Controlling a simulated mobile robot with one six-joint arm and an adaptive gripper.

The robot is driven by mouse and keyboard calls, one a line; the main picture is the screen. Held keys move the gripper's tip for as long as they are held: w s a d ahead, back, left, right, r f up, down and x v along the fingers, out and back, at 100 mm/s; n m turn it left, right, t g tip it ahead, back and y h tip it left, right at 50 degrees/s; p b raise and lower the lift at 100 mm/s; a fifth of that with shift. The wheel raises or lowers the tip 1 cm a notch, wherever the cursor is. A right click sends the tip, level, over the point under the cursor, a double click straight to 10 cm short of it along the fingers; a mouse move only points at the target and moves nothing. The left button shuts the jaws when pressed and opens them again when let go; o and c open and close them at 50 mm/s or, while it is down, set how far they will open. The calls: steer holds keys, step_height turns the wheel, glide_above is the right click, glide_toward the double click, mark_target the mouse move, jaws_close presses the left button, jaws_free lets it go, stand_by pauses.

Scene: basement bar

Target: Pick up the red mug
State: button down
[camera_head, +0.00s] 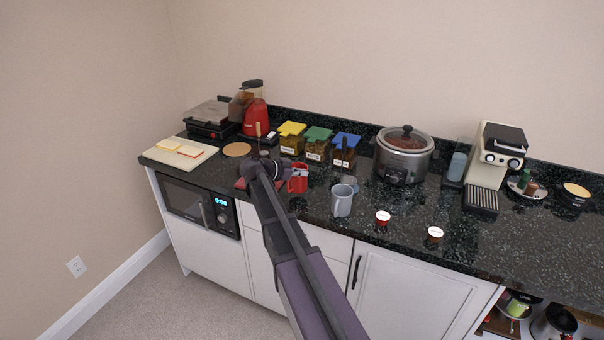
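The red mug (297,185) is on the dark countertop, in front of the lidded jars and left of the grey mug. It is small in the view and partly covered by the end of my arm. My gripper (297,173) is at the mug, with a small greyish part over its upper portion. Whether the fingers are around the mug or touching it cannot be told, and their opening is too small to make out.
A grey mug (342,200) stands just to the right. Jars with yellow (291,129), green (317,134) and blue (345,140) lids are behind. A slow cooker (403,160) and a coffee machine (493,165) stand farther right. A red-based blender (254,115) is back left.

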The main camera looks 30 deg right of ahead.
steer(key=shift+r+p, duration=2.9)
steer(key=shift+r, duration=0.4)
steer(key=shift+s, duration=0.1)
